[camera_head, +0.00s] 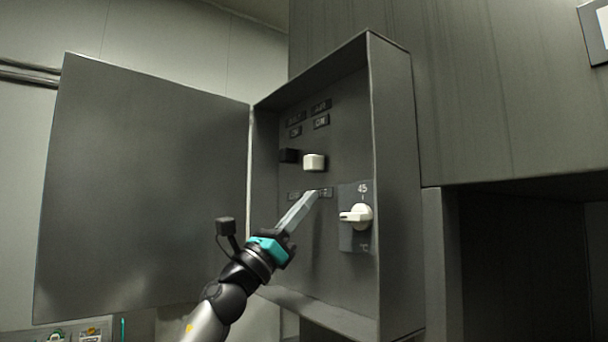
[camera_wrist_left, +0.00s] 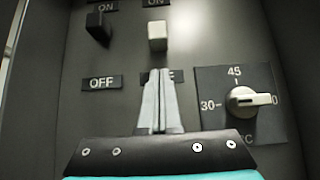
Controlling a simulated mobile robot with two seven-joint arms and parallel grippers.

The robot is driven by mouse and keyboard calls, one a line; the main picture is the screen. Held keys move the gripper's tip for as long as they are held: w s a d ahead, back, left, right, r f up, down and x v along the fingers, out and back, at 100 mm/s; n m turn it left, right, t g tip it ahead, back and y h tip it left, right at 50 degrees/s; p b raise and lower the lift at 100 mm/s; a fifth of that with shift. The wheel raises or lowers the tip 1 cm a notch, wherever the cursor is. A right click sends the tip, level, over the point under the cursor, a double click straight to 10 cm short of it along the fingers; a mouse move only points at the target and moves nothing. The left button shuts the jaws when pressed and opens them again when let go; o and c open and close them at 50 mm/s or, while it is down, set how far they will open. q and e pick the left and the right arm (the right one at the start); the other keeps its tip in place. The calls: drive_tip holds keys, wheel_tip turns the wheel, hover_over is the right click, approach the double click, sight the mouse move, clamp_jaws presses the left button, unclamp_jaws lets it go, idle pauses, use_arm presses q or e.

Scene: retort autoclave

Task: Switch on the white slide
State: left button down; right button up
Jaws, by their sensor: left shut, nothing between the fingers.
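The white slide (camera_head: 314,162) is a small block on the back panel inside the open grey box. In the left wrist view the white slide (camera_wrist_left: 157,36) sits just below an ON label (camera_wrist_left: 155,3). An OFF label (camera_wrist_left: 176,76) is lower down, partly hidden behind my fingers. My left gripper (camera_head: 314,194) is shut and empty, its fingertips pointing at the panel below the white slide. In the left wrist view the fingertips (camera_wrist_left: 160,72) appear below the slide, apart from it. My right gripper is not in view.
A black slide (camera_head: 288,155) is left of the white one. A white rotary knob (camera_head: 360,215) with a temperature scale is at lower right. The box door (camera_head: 150,190) stands open to the left. The box's right wall (camera_head: 395,190) bounds the space.

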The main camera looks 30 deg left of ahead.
sight(306, 163)
use_arm(q)
drive_tip(key=shift+s+a+r+p, duration=0.1)
drive_tip(key=shift+r+p, duration=0.55)
drive_tip(key=shift+r, duration=0.9)
drive_tip(key=shift+s+r+p, duration=0.1)
drive_tip(key=shift+r+p, duration=1.35)
drive_tip(key=shift+r, duration=0.45)
